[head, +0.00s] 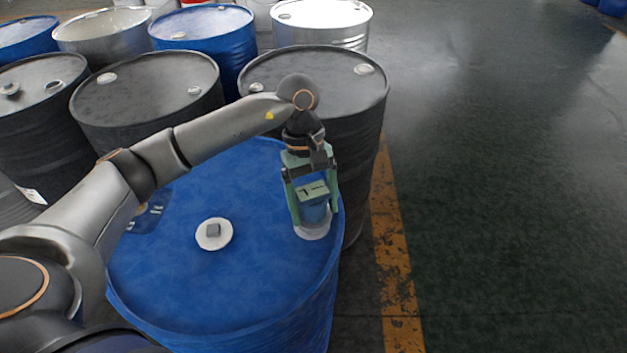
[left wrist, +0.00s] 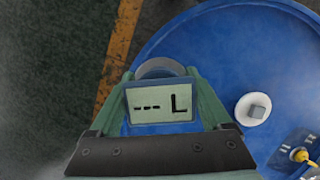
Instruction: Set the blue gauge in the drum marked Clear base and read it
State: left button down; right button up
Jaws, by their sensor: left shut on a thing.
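My left gripper (head: 316,214) is shut on the blue gauge (head: 313,192), one green finger on each side of it. The gauge stands about upright over the right part of a blue drum's top (head: 190,290). Its lower end is at a pale round ring near the rim; whether it is seated there I cannot tell. In the left wrist view the gauge's display (left wrist: 162,103) reads "--- L", with the drum top (left wrist: 225,45) behind it. My right gripper is not in view.
A pale round cap with a square knob (head: 213,233) sits mid-top on the drum. A black drum (head: 315,85) stands close behind, with more black, blue and silver drums at back left.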

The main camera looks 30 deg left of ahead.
aim_at(315, 184)
pick_arm(q)
jog(key=w+n, duration=0.1)
jog(key=w+a+n+t, duration=0.1)
jog(key=n, duration=0.1)
jog(key=w+n+h, duration=0.1)
jog(key=n, duration=0.1)
jog(key=shift+w+a+r, duration=0.35)
jog(key=shift+r, duration=0.05)
jog(key=shift+w+a+n+t, duration=0.15)
jog(key=shift+w+n+t, duration=0.1)
jog(key=shift+n+t, duration=0.25)
jog(key=shift+f+b, duration=1.65)
jog(key=shift+f, duration=0.95)
jog(key=shift+f+b, duration=0.1)
jog(key=shift+b, duration=0.2)
jog(key=shift+f, duration=0.1)
jog(key=shift+f+b, duration=0.5)
jog(key=shift+b, duration=0.15)
